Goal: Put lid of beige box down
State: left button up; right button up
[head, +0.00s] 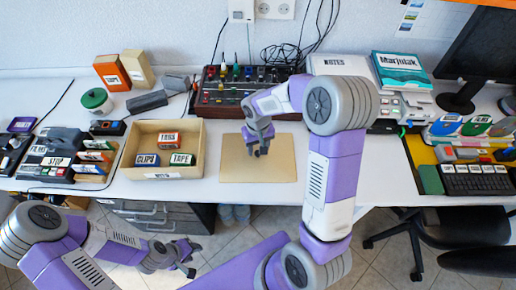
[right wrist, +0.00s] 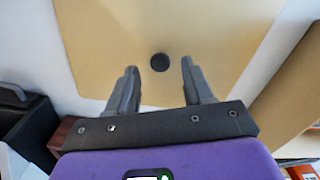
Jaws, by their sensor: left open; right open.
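The beige lid (head: 235,170) is a flat square board lying on the white table, right of the beige box. In the right wrist view the lid (right wrist: 100,35) fills most of the picture, with a round black knob (right wrist: 160,62) in its middle. My right gripper (head: 258,153) is over the lid's middle. Its fingers are open on either side of the knob in the wrist view, with gaps to it. The beige box (head: 198,150) stands lidless, holding small labelled boxes. My left gripper (head: 189,261) is open and empty, below the table's front edge.
A control panel with coloured knobs (head: 235,92) stands behind the lid. A grey cassette-like machine (head: 50,155) with labelled boxes is left of the beige box. A yellow mat with a keyboard (head: 475,181) lies at right. Bare table shows right of the lid.

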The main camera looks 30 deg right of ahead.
notch_tip(320, 180, up, 10)
jog(key=p, duration=0.2)
jog(key=shift+f+p, duration=0.15)
jog(key=shift+p, duration=0.15)
